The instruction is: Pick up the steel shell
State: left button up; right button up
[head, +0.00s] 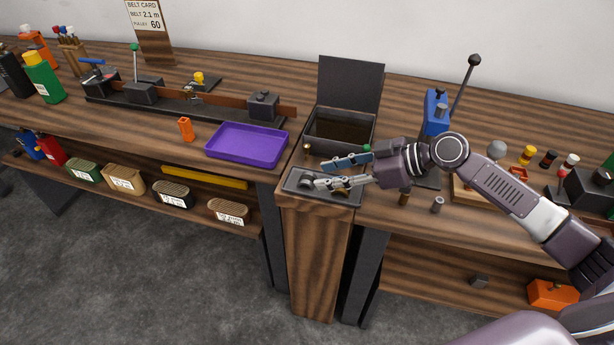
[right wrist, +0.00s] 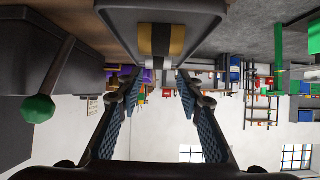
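My right gripper (head: 328,172) reaches left over a small grey tray (head: 350,198) at the table's front corner. Its two fingers are apart with nothing between them, as the right wrist view (right wrist: 157,82) also shows. In that upside-down view a grey piece with brass-coloured sides (right wrist: 161,42) sits at the tray, just beyond the fingertips; I cannot tell whether it is the steel shell. In the head view the fingers partly hide the tray's inside. A small grey cylinder (head: 437,204) stands on the table right of the gripper, and may be the shell. My left gripper is not in view.
An open dark box (head: 350,85) stands behind the gripper, with a green-knobbed lever (right wrist: 38,108) close by. A blue lever press (head: 436,110) is behind the arm. A purple tray (head: 248,145) lies to the left. The floor in front is clear.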

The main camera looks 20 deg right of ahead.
aim_at(308, 177)
jog(key=x, duration=0.1)
jog(key=p+x, duration=0.1)
jog(key=shift+w+a+r, duration=0.1)
jog(key=shift+w+a, duration=0.1)
jog(key=shift+w, duration=0.05)
jog(key=shift+p+x, duration=0.3)
jog(key=shift+x, duration=0.9)
jog(key=shift+d, duration=0.1)
jog(key=c, duration=0.7)
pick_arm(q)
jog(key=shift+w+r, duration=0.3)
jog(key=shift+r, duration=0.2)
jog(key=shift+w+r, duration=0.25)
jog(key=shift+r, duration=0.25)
pick_arm(e)
jog(key=shift+c, duration=0.9)
